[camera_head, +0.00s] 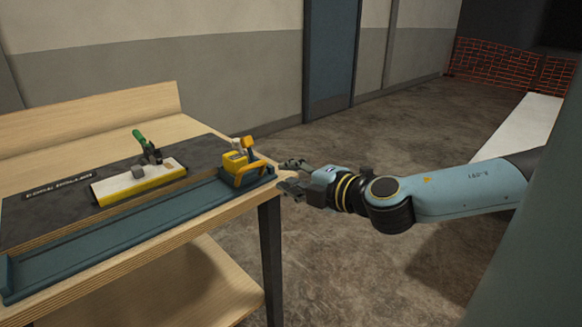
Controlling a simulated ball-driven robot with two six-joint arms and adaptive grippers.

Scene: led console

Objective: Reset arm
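My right arm (455,192) comes in from the right and reaches level towards the table. My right gripper (287,174) points left, with its two fingers spread apart and nothing between them. It is just beyond the table's right end, a short way right of a yellow block device with an orange handle (243,162). I see no contact between them. My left arm and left gripper are not in the picture.
The wooden table (150,262) bears a dark panel with a blue tray (110,233). A white and yellow unit (138,182) with a green-handled clamp (142,142) sits on the panel. An orange mesh barrier (495,65) stands far back.

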